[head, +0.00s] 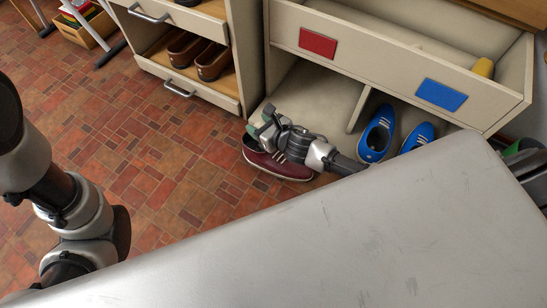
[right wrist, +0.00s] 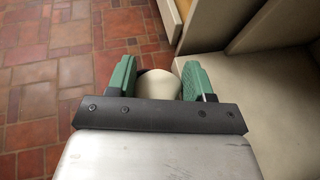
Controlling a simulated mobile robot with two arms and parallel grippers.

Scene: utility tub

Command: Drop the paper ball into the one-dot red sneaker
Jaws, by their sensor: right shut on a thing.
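My right gripper (head: 258,124), with green fingers, is shut on the paper ball, a whitish round thing (right wrist: 158,84) between the fingers in the right wrist view. The gripper is over a dark red sneaker (head: 270,168) with a white sole, at the front of the low compartment. My gripper and wrist hide part of the sneaker, including much of its opening. I see no dot mark on it, and no second red sneaker shows. My left arm is at the left edge; its gripper is not in view.
A pair of blue sneakers (head: 376,134) stands right of a divider (head: 359,106). Above is a cream bin front with a red label (head: 318,43) and a blue label (head: 441,95). Brown shoes (head: 213,61) sit in a left cabinet. A grey surface (head: 300,245) fills the foreground. The brick floor is open at left.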

